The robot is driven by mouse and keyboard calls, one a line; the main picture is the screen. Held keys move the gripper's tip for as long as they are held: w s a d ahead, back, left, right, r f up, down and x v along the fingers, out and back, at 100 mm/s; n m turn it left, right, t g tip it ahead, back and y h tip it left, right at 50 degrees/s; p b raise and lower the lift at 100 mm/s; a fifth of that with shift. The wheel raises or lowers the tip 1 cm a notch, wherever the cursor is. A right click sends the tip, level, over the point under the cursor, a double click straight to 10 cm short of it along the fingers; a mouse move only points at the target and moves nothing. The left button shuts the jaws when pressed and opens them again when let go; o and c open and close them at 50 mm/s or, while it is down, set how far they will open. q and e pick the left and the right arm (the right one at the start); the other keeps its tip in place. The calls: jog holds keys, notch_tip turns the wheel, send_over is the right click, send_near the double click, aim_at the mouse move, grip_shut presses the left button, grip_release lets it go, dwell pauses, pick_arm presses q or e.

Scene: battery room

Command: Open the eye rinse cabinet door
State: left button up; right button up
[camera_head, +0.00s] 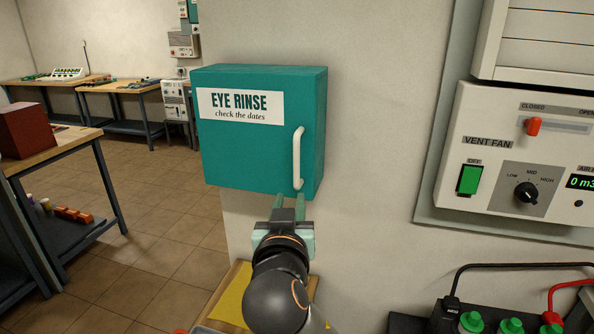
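The eye rinse cabinet (262,160) is a teal box on the pale wall, with a white label reading "EYE RINSE, check the dates". Its door looks shut. A white vertical bar handle (297,158) is on the right part of the door. My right gripper (289,203) is just below the handle, its two pale green fingers pointing up and spread apart with nothing seen between them. The right fingertip is close to the handle's lower end; I cannot tell whether they touch. My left gripper is not in view.
A vent fan panel (487,144) with switches and a knob is on the wall at right. Below it stand battery terminals with green caps (472,321) and cables. A wooden surface with a yellow item (232,299) lies below my arm. Workbenches (62,141) stand at left; floor between is open.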

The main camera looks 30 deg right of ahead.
aim_at(297, 159)
jog(key=shift+m+h, duration=0.5)
jog(key=w+d+r+p, duration=0.1)
jog(key=w+d, duration=0.1)
jog(key=w, duration=0.1)
jog(key=w+d+r+p, duration=0.1)
jog(key=w+d, duration=0.2)
jog(key=w+d+r+p, duration=0.1)
jog(key=w+d, duration=0.2)
jog(key=shift+w, duration=0.4)
grip_shut()
jog(key=shift+f, duration=0.1)
dwell(0.6)
